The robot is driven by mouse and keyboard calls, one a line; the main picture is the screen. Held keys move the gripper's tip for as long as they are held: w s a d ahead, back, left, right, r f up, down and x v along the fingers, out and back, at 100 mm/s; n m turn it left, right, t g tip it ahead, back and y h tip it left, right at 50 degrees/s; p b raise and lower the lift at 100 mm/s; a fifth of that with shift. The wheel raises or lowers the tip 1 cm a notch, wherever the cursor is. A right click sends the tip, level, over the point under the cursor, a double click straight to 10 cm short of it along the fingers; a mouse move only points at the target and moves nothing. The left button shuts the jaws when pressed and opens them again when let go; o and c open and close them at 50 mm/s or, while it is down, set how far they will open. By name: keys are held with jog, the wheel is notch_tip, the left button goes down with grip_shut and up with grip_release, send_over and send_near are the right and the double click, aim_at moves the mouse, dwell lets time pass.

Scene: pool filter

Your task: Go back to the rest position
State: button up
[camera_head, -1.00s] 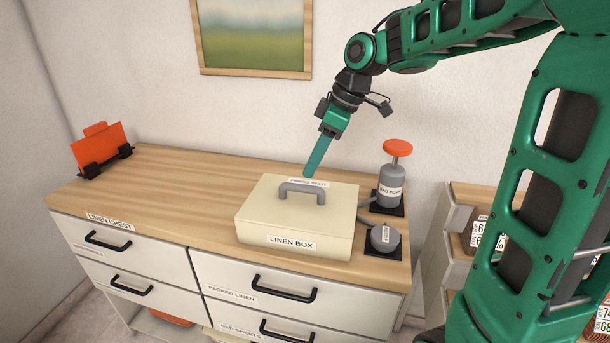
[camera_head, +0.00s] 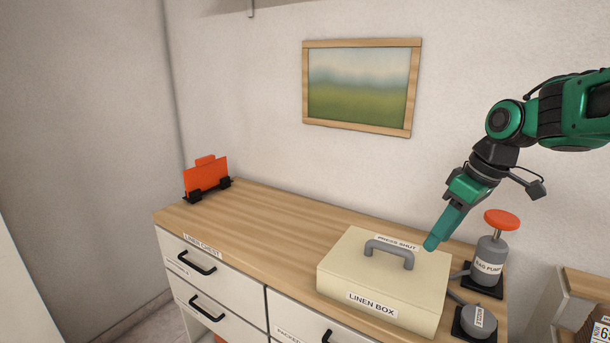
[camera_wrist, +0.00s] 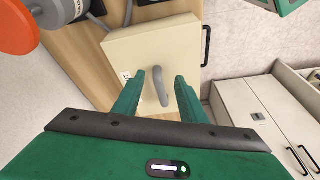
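My gripper (camera_head: 431,243) hangs over the right rear part of the linen box in the head view, its fingers pointing down and to the left. In the wrist view my gripper (camera_wrist: 160,75) has its two green fingers apart, with nothing held between them. The cream linen box (camera_head: 340,275) stands on the wooden chest top with its lid down. Its grey handle (camera_head: 390,248) is on the lid, and in the wrist view the handle (camera_wrist: 160,88) shows beyond and between the fingers, apart from them.
A grey bag pump (camera_head: 489,262) with a red knob stands right of the box, close to my gripper. A small grey unit (camera_head: 478,320) sits before it. An orange item (camera_head: 207,174) stands at the far left of the linen chest (camera_head: 260,215).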

jog(key=s+d+f+m+g, duration=0.1)
jog(key=s+d+f+m, duration=0.2)
jog(key=s, duration=0.5)
jog(key=s+d+f+m+h, duration=0.1)
jog(key=s+d+f+m, duration=0.2)
jog(key=s+m, duration=0.3)
jog(key=s+d+f+m+g+h, duration=0.1)
jog(key=s+d+f+m, duration=0.2)
jog(key=s, duration=0.7)
jog(key=shift+s+d+m+g, duration=0.15)
jog(key=shift+d+m+g, duration=0.2)
jog(key=shift+m, duration=0.45)
jog(key=shift+w+f+h, duration=0.25)
jog(key=shift+w+h, duration=0.05)
jog(key=shift+w, duration=0.4)
